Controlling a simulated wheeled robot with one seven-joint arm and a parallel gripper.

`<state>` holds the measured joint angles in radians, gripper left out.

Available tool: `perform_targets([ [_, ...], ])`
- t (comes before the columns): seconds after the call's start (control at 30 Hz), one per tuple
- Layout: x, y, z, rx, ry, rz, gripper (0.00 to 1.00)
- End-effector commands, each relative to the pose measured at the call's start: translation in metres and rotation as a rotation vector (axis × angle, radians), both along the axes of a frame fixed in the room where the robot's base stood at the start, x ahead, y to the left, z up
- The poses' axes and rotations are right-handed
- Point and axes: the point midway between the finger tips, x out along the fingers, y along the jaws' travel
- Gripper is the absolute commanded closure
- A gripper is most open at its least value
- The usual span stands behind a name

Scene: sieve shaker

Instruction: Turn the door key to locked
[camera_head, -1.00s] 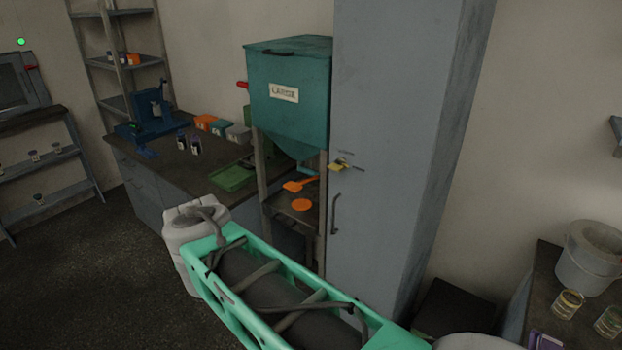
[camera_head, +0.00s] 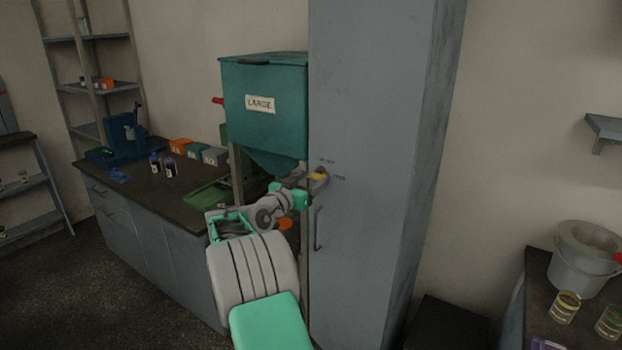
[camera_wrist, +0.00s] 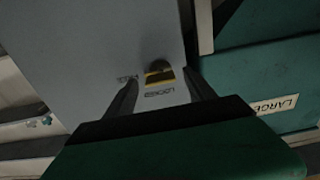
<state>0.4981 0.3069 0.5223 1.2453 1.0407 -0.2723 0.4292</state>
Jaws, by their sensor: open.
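The door key (camera_head: 319,175) is a small yellow piece on the front of the tall grey cabinet door (camera_head: 365,130), above its handle. In the wrist view the key (camera_wrist: 158,72) is yellow and dark, with a "LOCKED" label (camera_wrist: 160,93) beside it and another, hard-to-read label (camera_wrist: 128,77) to the left. My gripper (camera_head: 308,184) is up at the key in the head view. In the wrist view my gripper (camera_wrist: 160,80) is open, one finger on each side of the key with gaps. Whether a finger touches the door, I cannot tell.
A teal hopper (camera_head: 265,105) marked "LARGE" stands close on the left of the cabinet. A dark-topped counter (camera_head: 140,185) with small boxes and bottles is further left. The cabinet's handle (camera_head: 318,228) is below the key. A bucket (camera_head: 585,258) stands at right.

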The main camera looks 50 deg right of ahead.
Motion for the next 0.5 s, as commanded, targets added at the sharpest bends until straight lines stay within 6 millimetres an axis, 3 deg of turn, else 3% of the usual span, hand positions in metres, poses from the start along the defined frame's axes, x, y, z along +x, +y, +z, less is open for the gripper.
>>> perform_targets([
  [0.2, 0.0003, -0.001, -0.0005, 0.0, 0.0, 0.001, 0.36],
  [0.5, 0.0003, -0.0007, -0.0003, 0.0, 0.0, 0.001, 0.6],
])
